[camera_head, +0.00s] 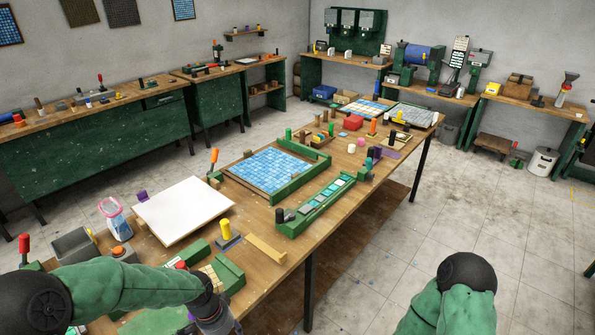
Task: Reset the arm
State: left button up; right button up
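My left arm, in a green sleeve, comes in from the lower left and reaches over the near end of the long wooden workbench (330,215). The grey wrist and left gripper (214,318) are at the bottom edge, beside a green block-like fixture (228,275). The fingers are cut off by the frame or too small to read, so I cannot tell whether they are open. My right arm shows only as a green sleeve with a black joint at the lower right, over the floor beside the bench. The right gripper is outside the frame.
A white board (184,209), a yellow-handled tool (227,233), a wooden strip (265,249) and a pink-rimmed clear container (115,218) lie near my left arm. A blue mosaic sheet (268,169) sits in a green frame. Open floor (480,220) lies right of the bench.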

pick_arm(q)
jog(key=s+d+f+n+b, duration=0.1)
jog(key=s+d+f+n, duration=0.1)
jog(key=f, duration=0.5)
jog(key=s+d+f+n+h+b, duration=0.1)
jog(key=s+d+f+n, duration=0.2)
jog(key=s+f, duration=0.3)
jog(key=s+d+f+n, duration=0.3)
jog(key=s+f+n, duration=0.1)
jog(key=f, duration=0.5)
jog(key=shift+s+f+n+h+b, duration=0.25)
jog(key=shift+f+n+h+b, duration=0.15)
jog(key=shift+n, duration=0.1)
jog(key=shift+d, duration=0.15)
